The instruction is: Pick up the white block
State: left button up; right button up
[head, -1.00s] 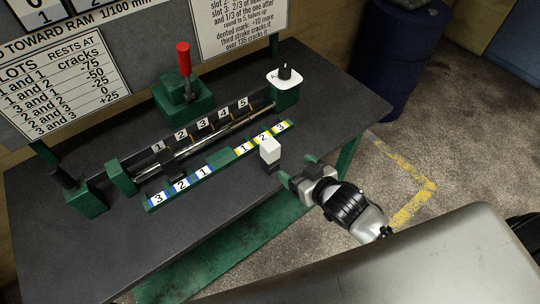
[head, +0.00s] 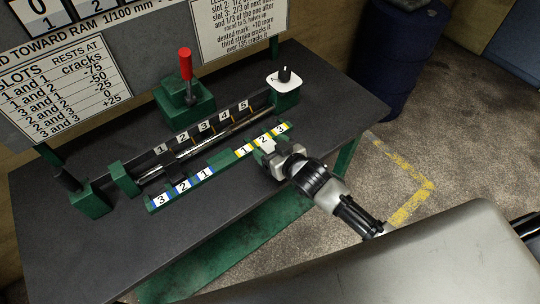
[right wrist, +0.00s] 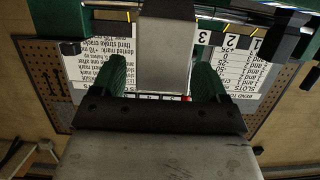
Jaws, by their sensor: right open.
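The white block (head: 267,145) is at the bench's middle, beside the numbered green strip, mostly hidden in the head view by my right gripper (head: 266,152). In the right wrist view the block (right wrist: 165,55) stands in the centre as a pale upright shape between the two green fingers of the gripper (right wrist: 163,78). The fingers are open, one on each side of the block, and do not look closed on it. Whether either finger touches it I cannot tell. My left gripper is not in view.
The dark bench (head: 105,245) carries a green strip with number tiles (head: 183,187), a rail with numbered slots (head: 204,137), a red-handled lever (head: 186,66) and a white dial (head: 286,79). A blue barrel (head: 403,62) stands behind right. The bench's front edge is clear.

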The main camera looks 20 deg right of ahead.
jog(key=shift+w+a+f, duration=0.1)
jog(key=shift+w, duration=0.2)
jog(key=shift+s, duration=0.1)
jog(key=shift+c, duration=0.4)
grip_shut()
